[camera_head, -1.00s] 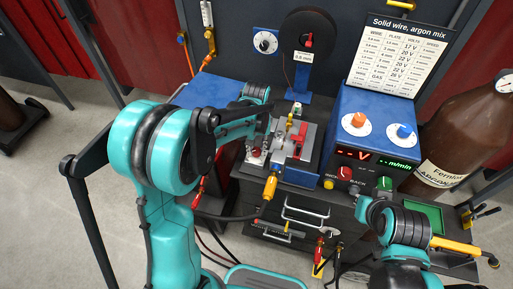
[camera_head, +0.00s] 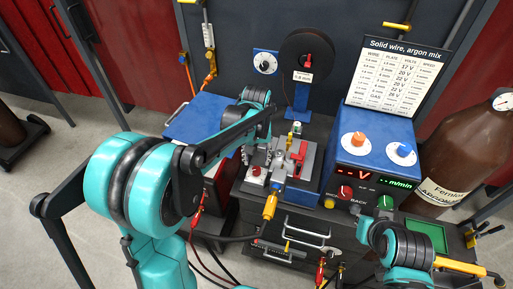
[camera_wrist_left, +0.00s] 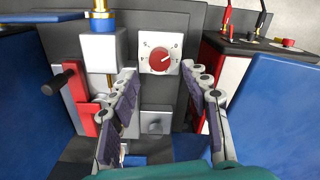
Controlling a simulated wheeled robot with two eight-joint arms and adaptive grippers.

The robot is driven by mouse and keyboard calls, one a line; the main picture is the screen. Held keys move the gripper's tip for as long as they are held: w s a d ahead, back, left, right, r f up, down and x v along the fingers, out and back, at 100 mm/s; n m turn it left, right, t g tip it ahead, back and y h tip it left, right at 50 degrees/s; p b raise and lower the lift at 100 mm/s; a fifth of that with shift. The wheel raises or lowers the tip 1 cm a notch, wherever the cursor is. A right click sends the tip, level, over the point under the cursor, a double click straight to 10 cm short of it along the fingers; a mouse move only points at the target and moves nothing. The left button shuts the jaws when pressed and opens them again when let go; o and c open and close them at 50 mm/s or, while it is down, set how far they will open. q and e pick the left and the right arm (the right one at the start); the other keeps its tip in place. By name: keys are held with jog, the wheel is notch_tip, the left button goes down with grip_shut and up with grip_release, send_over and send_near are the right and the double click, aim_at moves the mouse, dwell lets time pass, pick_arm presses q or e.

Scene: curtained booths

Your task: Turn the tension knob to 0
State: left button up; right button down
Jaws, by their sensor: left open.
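The tension knob is a round red knob (camera_wrist_left: 162,58) on a white square dial plate with small dark marks, facing the left wrist camera. Its exact setting is too small to read surely. In the head view a small red knob on a white plate (camera_head: 256,171) looks like the same one. My left gripper (camera_wrist_left: 160,88) is open. Its two dark-padded fingers stand either side of the dial's line, and the knob shows in the gap between them, apart from both. In the head view the left gripper (camera_head: 249,150) is over the feeder, partly hidden by its arm. My right gripper's fingers do not show.
A red lever (camera_head: 299,157) stands beside the knob, with a black handle in the wrist view (camera_wrist_left: 58,82). A blue welder box (camera_head: 350,136) with orange and blue knobs stands right. A wire spool (camera_head: 308,55) is behind. A brown gas cylinder (camera_head: 465,150) stands far right.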

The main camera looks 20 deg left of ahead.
aim_at(255, 170)
pick_arm(q)
notch_tip(255, 170, up, 7)
jog(key=shift+s+f, duration=0.1)
jog(key=shift+f, duration=0.05)
dwell(0.5)
jog(key=s+a+f+m+t+b, duration=0.1)
jog(key=s+f+t+b, duration=0.2)
jog(key=s, duration=0.5)
jog(key=s+a+f+m+t+b, duration=0.1)
jog(key=s+f+t+b, duration=0.3)
jog(key=s, duration=0.5)
jog(key=shift+a+f+m, duration=0.25)
jog(key=shift+a+m, duration=0.15)
jog(key=shift+a, duration=0.05)
